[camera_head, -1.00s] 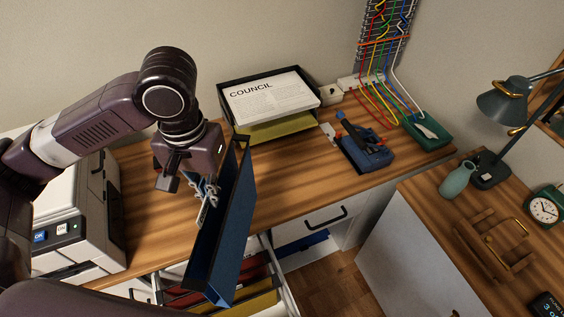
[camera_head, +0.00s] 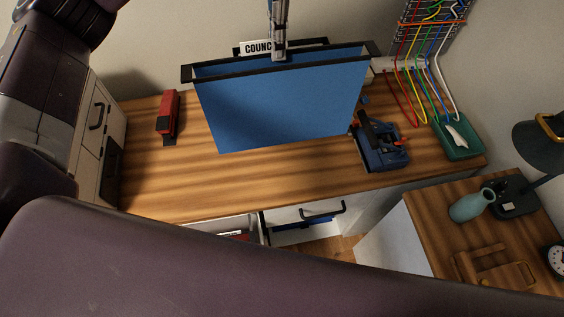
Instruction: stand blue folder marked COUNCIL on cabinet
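The blue folder (camera_head: 285,105) hangs upright above the desk, its wide face toward me and a black rail along its top. A white label (camera_head: 257,47) reading "COUNC" shows at its top edge, the rest covered by the gripper. My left gripper (camera_head: 279,50) is shut on the top rail near its middle. The folder's lower edge appears to be just over the desktop; whether it touches cannot be told. A white-sided cabinet with a wooden top (camera_head: 425,205) stands at the right. My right gripper is not in view.
A red stapler (camera_head: 168,117) lies at the desk's left. A blue tool holder (camera_head: 380,150) stands close to the folder's right edge. The desk front (camera_head: 240,180) is clear. My arm hides the bottom.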

